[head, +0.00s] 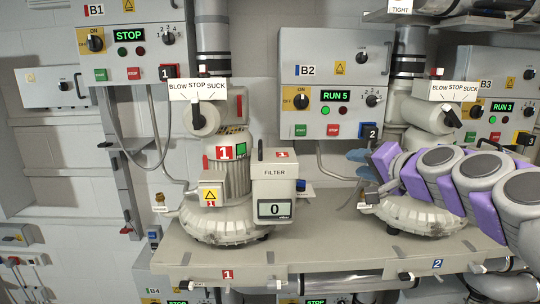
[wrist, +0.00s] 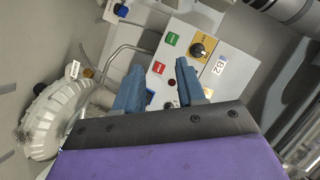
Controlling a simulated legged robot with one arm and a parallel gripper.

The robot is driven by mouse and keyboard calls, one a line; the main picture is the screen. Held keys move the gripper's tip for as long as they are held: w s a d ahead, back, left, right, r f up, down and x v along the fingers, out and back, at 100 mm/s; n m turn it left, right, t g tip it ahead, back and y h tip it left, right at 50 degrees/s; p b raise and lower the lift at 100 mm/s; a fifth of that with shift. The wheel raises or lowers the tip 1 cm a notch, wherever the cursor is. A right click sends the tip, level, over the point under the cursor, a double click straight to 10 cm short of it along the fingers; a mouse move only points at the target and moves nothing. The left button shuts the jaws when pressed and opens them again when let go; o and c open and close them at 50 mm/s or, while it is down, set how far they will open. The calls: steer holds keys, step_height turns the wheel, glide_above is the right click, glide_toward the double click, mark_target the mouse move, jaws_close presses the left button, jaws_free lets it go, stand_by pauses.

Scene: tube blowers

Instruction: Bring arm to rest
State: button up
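My arm comes in from the right in the head view, in purple and grey links, across the front of blower 2 (head: 420,215). My gripper (head: 362,163) has blue fingers, which point left in the space between blower 1 and blower 2, below the B2 panel. In the wrist view, my gripper (wrist: 160,90) has its two blue fingers apart with nothing between them. The B2 panel (wrist: 212,75) is seen beyond the fingers, turned at an angle. Part of blower 2 is hidden behind my arm.
Blower 1 (head: 220,215) stands on the shelf (head: 300,245), with a filter box (head: 274,185) reading 0. Panel B1 (head: 128,52) shows STOP. Panel B2 (head: 330,90) shows RUN 5. Panel B3 (head: 495,85) shows RUN 3. A white blower housing (wrist: 50,120) is at left in the wrist view.

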steer(key=s+a+f+n+g+b, duration=0.2)
steer(key=s+a+f+n+g, duration=0.15)
steer(key=s+a+f, duration=0.55)
steer(key=s+a+f+n+g+b, duration=0.25)
steer(key=s+a+f+g, duration=0.25)
steer(key=s+f, duration=0.45)
steer(key=s+d+f+g+h+b, duration=0.1)
steer(key=s+d+f+g+h, duration=0.1)
steer(key=s+f, duration=0.8)
steer(key=s+d+f+n+g+h+b, duration=0.1)
steer(key=s+d+f+g+h, duration=0.2)
steer(key=s+f, duration=0.7)
steer(key=s+d+g, duration=0.2)
steer(key=s, duration=0.1)
steer(key=shift+d+h+b, duration=0.25)
steer(key=shift+h+b, duration=0.05)
steer(key=shift+b, duration=0.1)
